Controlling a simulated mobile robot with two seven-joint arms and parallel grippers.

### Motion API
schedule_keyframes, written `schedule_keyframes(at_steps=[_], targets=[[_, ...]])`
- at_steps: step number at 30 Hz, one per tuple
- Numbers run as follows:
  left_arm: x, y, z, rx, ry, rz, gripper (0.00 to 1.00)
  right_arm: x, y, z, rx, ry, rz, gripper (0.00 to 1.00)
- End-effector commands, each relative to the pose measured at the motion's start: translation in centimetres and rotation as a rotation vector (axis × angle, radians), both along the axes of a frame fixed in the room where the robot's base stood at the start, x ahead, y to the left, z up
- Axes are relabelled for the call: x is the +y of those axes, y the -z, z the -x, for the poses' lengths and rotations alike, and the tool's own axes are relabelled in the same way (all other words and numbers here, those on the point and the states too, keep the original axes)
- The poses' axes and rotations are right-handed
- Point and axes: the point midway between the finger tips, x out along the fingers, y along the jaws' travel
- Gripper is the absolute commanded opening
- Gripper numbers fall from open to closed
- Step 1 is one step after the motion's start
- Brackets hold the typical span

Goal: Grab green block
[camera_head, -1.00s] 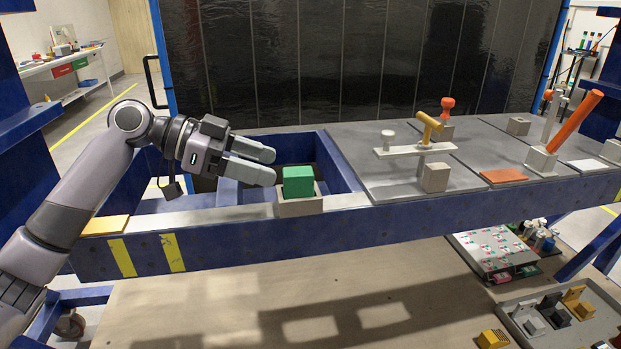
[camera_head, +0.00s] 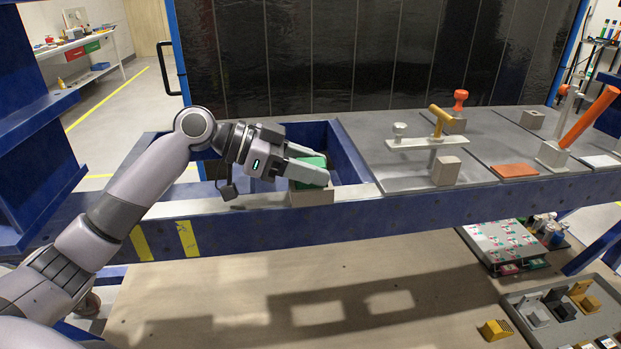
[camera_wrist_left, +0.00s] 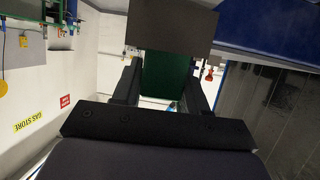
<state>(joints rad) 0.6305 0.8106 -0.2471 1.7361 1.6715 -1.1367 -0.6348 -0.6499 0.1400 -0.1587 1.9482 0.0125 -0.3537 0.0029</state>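I cannot tell whether the fingers press on the block or leave a small gap. My right gripper is not in view.
An opening in the blue frame lies behind the block. To the right, a grey plate (camera_head: 400,172) carries a clamp with a yellow handle (camera_head: 439,121), an orange knob (camera_head: 460,100) and an orange lever (camera_head: 589,117). A tray of parts (camera_head: 560,312) is lower right.

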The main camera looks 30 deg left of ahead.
Motion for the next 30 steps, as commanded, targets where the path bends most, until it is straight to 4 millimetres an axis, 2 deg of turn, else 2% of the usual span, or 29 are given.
schedule_keyframes(at_steps=[11, 17, 23, 30], targets=[[0.0, -0.5, 0.0, -0.004, -0.001, 0.001, 0.00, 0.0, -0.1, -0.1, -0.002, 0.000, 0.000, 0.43], [0.0, -2.2, 0.0, -0.007, 0.000, 0.001, 0.00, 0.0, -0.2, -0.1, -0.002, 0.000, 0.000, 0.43], [0.0, -5.9, 0.0, -0.010, -0.001, 0.002, 0.00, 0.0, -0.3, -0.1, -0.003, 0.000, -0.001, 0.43], [0.0, -12.1, 0.0, -0.011, 0.000, 0.003, 0.00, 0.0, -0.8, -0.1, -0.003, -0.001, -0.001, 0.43]])
